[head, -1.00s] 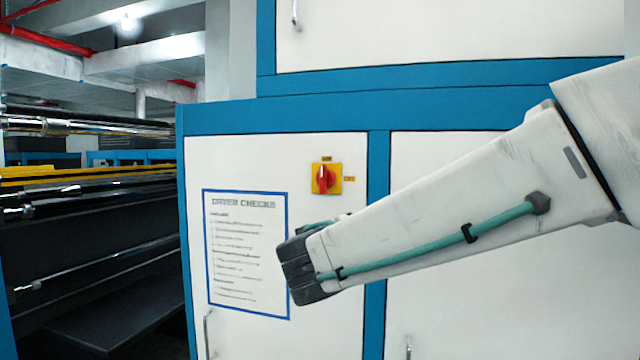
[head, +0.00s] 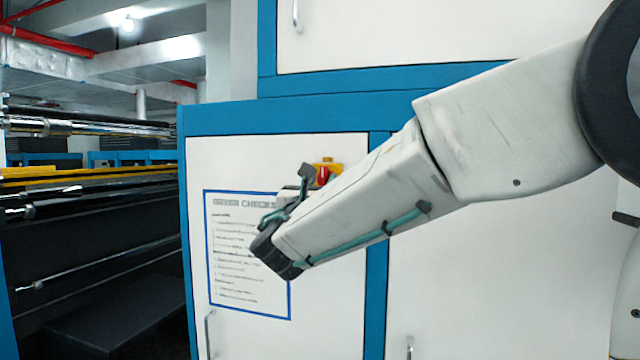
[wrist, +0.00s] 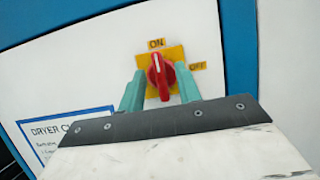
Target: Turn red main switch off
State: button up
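The red main switch (wrist: 161,77) is a red knob on a yellow plate, with an "ON" label above and an "OFF" label to its right. Its white mark points up toward "ON". It shows in the head view (head: 323,174), partly hidden by my arm. My gripper (wrist: 160,72) is open, its two teal fingers apart on the left and right of the knob in the wrist view. I cannot tell how far the fingertips are from the panel, and I see no contact with the knob.
The switch is on a white cabinet door (head: 235,160) with blue framing (head: 280,117). A "DRYER CHECKS" sheet (head: 235,285) hangs below left of it. A door handle (head: 210,333) is lower down. Black rollers (head: 90,245) stand at the left.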

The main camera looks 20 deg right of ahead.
jog(key=shift+w, duration=0.1)
grip_shut()
jog(key=shift+m, duration=0.5)
jog(key=m+g+h, duration=0.1)
jog(key=m, duration=0.1)
jog(key=m+g+h, duration=0.1)
jog(key=m, duration=0.2)
jog(key=shift+g, duration=0.3)
jog(key=m+g, duration=0.1)
jog(key=m, duration=0.2)
jog(key=m+g+h, duration=0.1)
jog(key=m, duration=0.2)
jog(key=shift+w+a+m+g+h, duration=0.1)
jog(key=shift+m+g+h, duration=0.2)
jog(key=m+g, duration=0.2)
jog(key=m, duration=0.3)
jog(key=shift+r, duration=0.1)
jog(key=m+g+y, duration=0.1)
jog(key=m, duration=0.3)
jog(key=shift+m, duration=0.3)
jog(key=shift+y, duration=0.3)
